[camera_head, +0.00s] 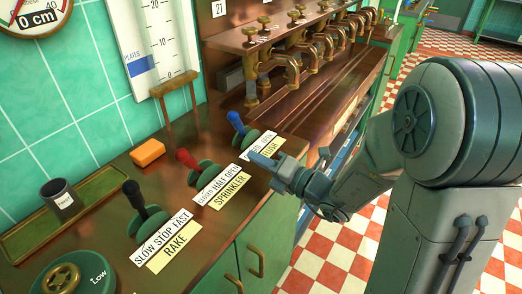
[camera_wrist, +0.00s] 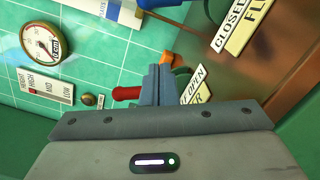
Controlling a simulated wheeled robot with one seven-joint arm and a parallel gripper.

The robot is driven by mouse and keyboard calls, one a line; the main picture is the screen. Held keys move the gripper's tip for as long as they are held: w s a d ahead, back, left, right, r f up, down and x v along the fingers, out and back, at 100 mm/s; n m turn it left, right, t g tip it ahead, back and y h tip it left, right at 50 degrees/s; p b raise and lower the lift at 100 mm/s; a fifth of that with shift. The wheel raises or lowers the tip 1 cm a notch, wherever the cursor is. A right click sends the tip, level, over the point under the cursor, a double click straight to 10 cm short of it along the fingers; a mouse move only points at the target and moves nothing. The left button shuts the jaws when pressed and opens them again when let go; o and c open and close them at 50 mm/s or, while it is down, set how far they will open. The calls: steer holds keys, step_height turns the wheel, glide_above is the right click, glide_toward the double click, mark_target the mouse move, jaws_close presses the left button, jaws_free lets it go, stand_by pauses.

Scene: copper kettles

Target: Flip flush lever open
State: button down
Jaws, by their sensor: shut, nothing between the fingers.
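The flush lever (camera_head: 236,122) has a blue handle on a green base, behind a label partly reading "FLUSH" in the head view. Its handle leans up and to the left. In the wrist view, a blue piece (camera_wrist: 160,3) shows at the top edge beside the "CLOSED" and "FL" labels (camera_wrist: 243,22). My gripper (camera_head: 262,160) is shut and empty, in front of the flush lever near its label. Its fingers also show in the wrist view (camera_wrist: 157,82). I see no contact with the lever.
The red sprinkler lever (camera_head: 187,159) and black rake lever (camera_head: 132,194) stand to the left on the copper counter. An orange block (camera_head: 147,152) and a dark cup (camera_head: 61,198) lie behind them. Brass taps (camera_head: 285,65) line the back right.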

mark_target(239, 127)
steer(key=shift+w+a+r+p, duration=0.1)
steer(key=shift+a+r+p, duration=0.15)
steer(key=shift+p, duration=0.2)
steer(key=x, duration=0.7)
steer(key=shift+f+b, duration=0.3)
steer(key=w, duration=0.1)
steer(key=w+r, duration=0.1)
steer(key=w, duration=0.1)
steer(key=shift+d+r, duration=0.2)
steer(key=shift+r, duration=0.05)
steer(key=shift+w+d+r, duration=0.1)
steer(key=shift+w+r, duration=0.05)
steer(key=shift+w, duration=0.25)
steer(key=shift+p, duration=0.35)
